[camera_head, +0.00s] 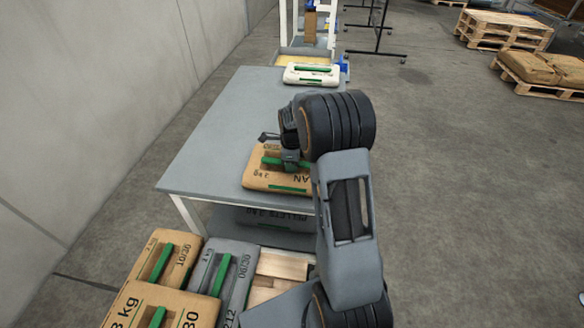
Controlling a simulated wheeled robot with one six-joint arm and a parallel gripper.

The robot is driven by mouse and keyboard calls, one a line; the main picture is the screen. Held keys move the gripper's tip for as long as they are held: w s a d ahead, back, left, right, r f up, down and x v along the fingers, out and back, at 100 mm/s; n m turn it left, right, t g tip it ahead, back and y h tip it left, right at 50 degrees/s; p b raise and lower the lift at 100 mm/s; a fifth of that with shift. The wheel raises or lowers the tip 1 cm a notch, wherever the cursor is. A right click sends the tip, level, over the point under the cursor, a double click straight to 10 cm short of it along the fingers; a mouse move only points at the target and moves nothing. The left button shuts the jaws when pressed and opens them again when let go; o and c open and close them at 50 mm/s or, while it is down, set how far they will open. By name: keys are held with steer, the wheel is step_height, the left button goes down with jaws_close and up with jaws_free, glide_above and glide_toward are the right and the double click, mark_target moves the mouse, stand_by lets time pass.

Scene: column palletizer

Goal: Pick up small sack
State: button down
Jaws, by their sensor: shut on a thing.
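A small tan sack (263,179) with a green handle and dark print lies at the near end of the grey table (215,140). My gripper (282,163) is over the sack and shut on its green handle. My wrist and arm hide the right part of the sack. I cannot tell whether the sack is lifted off the tabletop.
A white sack (312,73) with a green handle lies at the table's far end. Below the near edge are tan sacks (165,262) and a grey sack (224,272) beside wooden boards (280,266). A wall (95,90) runs along the left. Pallets (500,30) stand far right. Floor right of the table is clear.

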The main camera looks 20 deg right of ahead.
steer(key=shift+w+r, duration=0.1)
steer(key=shift+r, duration=0.15)
